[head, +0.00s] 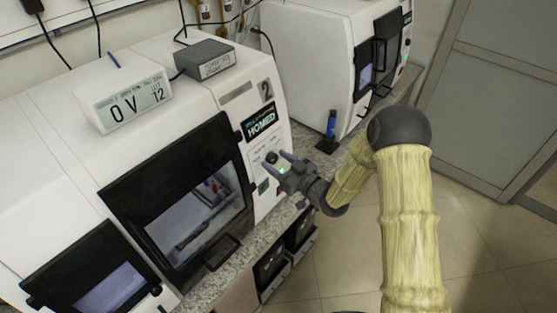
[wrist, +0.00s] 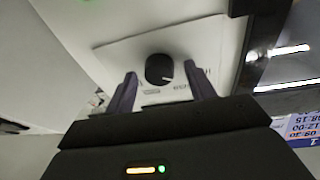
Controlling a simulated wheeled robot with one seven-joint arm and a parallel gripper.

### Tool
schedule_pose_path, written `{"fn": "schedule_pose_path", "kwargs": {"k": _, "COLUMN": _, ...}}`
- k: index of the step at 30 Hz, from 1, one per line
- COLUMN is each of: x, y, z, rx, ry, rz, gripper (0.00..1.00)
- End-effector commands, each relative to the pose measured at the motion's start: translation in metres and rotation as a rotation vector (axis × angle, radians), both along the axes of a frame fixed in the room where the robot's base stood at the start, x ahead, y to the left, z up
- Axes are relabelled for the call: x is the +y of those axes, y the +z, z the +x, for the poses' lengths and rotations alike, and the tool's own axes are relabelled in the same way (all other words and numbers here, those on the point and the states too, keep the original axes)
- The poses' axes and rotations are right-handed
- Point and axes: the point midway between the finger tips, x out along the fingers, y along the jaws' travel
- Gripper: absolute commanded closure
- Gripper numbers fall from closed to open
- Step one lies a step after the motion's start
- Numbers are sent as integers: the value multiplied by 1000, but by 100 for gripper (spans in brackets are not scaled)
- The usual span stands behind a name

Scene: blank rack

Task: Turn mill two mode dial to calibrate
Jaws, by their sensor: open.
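Mill two is the white machine marked "2" and "HOMED" (head: 262,124) in the middle of the head view. Its mode dial is a black round knob (wrist: 159,69) on a pale panel (wrist: 190,42) in the wrist view, with a light pointer mark toward its lower right. The dial's labels are too blurred to read. My gripper (head: 277,163) is at the panel in the head view. In the wrist view my gripper (wrist: 162,88) is open, with one finger on each side of the dial and gaps between. I cannot tell how far the fingertips are from the panel.
A display reading "0 V" (head: 124,103) and a grey box (head: 205,60) sit on top of the machine. Its dark-framed window (head: 120,190) is left of the panel. A blue bottle-like item (head: 331,124) stands on the counter beyond my gripper. Another white machine (head: 310,50) is behind.

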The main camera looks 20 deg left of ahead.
Motion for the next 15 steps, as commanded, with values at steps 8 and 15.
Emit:
{"fn": "schedule_pose_path", "kwargs": {"k": 8, "x": 0, "y": 0, "z": 0, "rx": 0, "ry": 0, "rz": 0, "gripper": 67}}
{"fn": "schedule_pose_path", "kwargs": {"k": 15, "x": -1, "y": 0, "z": 0, "rx": 1, "ry": -1, "rz": 0, "gripper": 90}}
